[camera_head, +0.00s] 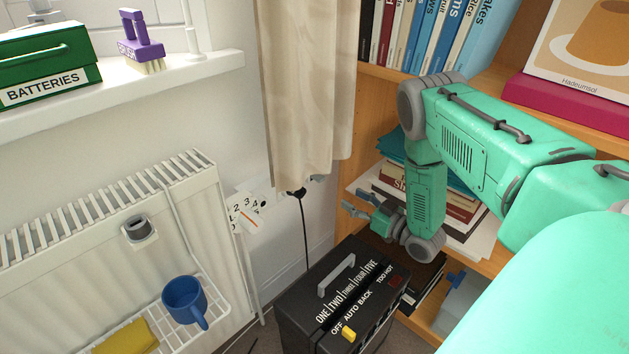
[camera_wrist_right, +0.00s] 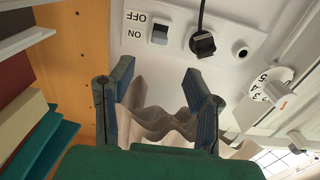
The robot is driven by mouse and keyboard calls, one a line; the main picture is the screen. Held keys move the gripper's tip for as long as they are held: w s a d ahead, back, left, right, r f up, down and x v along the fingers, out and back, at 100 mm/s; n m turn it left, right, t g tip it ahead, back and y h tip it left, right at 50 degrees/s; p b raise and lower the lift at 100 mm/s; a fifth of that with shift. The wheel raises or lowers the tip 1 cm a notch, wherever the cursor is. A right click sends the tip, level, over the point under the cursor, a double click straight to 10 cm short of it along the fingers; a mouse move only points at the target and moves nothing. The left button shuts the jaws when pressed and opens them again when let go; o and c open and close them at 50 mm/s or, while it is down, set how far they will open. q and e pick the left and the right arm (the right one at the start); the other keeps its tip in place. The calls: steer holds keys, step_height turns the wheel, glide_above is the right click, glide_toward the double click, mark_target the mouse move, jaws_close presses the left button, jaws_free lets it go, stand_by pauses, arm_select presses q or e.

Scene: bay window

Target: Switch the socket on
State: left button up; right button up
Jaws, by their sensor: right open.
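The white socket plate (camera_wrist_right: 225,60) shows in the right wrist view, turned upside down, with a dark rocker switch (camera_wrist_right: 160,34) next to ON and OFF lettering. A black plug (camera_wrist_right: 203,43) sits in it beside the switch. In the head view the plug (camera_head: 298,192) shows just below the curtain, and the switch is hidden there. My right gripper (camera_head: 356,203) is open and empty, to the right of the plug and apart from the wall. In the wrist view its fingers (camera_wrist_right: 157,76) stand either side of the switch's column. My left gripper is not in view.
A beige curtain (camera_head: 305,90) hangs over the socket area. A numbered dial (camera_head: 246,214) is on the radiator (camera_head: 110,230) side. A black heater (camera_head: 340,300) stands below, its cord (camera_head: 305,240) rising to the plug. A wooden bookshelf (camera_head: 375,72) is close on the right.

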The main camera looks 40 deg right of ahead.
steer(key=w+b, duration=0.1)
steer(key=w, duration=0.3)
steer(key=w+b, duration=0.1)
steer(key=w, duration=0.3)
steer(key=w+a+b, duration=0.1)
steer(key=w+b, duration=0.1)
steer(key=w, duration=0.2)
steer(key=shift+w+f, duration=0.1)
steer(key=shift+w, duration=0.15)
